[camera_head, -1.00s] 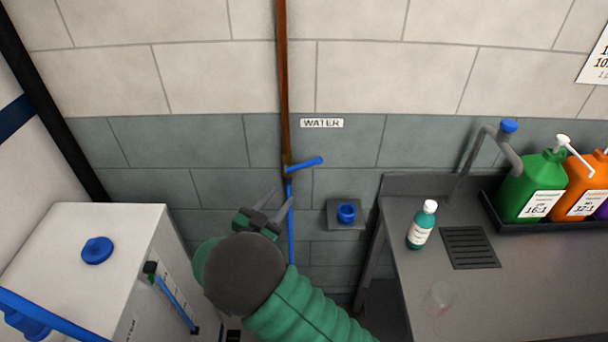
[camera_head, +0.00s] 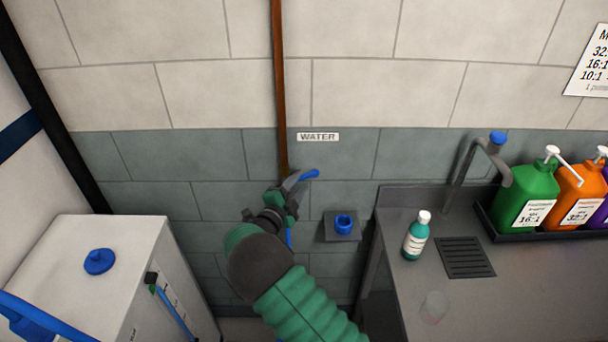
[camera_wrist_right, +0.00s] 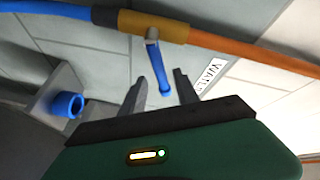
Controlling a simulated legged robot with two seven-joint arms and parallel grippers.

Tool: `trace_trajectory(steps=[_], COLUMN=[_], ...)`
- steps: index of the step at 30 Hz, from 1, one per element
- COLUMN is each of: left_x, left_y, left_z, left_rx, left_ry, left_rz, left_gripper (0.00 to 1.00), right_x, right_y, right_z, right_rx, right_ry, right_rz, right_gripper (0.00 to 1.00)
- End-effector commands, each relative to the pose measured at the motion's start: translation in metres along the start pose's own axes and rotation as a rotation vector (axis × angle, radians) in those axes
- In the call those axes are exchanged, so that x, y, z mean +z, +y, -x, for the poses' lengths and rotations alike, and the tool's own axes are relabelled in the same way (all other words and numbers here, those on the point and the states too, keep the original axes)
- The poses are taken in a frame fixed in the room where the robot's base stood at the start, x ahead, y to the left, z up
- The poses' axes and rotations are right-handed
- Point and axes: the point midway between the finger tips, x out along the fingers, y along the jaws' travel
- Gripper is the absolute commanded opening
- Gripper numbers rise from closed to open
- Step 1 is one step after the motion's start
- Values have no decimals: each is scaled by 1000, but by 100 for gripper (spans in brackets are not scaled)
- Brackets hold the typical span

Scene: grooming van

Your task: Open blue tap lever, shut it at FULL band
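The blue tap lever (camera_head: 310,174) sticks out to the right from the pipe under the WATER label (camera_head: 318,137). In the right wrist view the lever (camera_wrist_right: 164,80) stands crosswise to the pipe, on a brass valve body (camera_wrist_right: 152,33). My right gripper (camera_wrist_right: 163,85) is open, with one finger on each side of the lever's end and visible gaps. In the head view the right gripper (camera_head: 292,187) covers the valve. The white tank (camera_head: 90,240) at left has a sight tube (camera_head: 172,304) on its side; its level and band cannot be read. My left gripper is out of view.
A copper pipe (camera_head: 280,80) runs down the wall. A steel counter (camera_head: 400,300) at right carries a teal bottle (camera_head: 415,236), a drain grille and coloured jugs (camera_head: 528,192).

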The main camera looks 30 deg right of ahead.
Motion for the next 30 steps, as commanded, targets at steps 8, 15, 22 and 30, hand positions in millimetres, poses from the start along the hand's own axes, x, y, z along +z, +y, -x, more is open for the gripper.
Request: trace_trajectory(steps=[8,15,22,30], left_x=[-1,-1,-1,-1], left_y=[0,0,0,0], left_z=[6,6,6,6], left_rx=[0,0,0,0], left_ry=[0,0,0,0], left_rz=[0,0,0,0], left_gripper=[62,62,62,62], right_x=[0,0,0,0], right_y=[0,0,0,0], right_z=[-36,-38,-38,-37], right_rx=[-1,-1,0,0], right_ry=[0,0,-1,-1], right_rz=[0,1,1,1], right_gripper=[37,37,8,0])
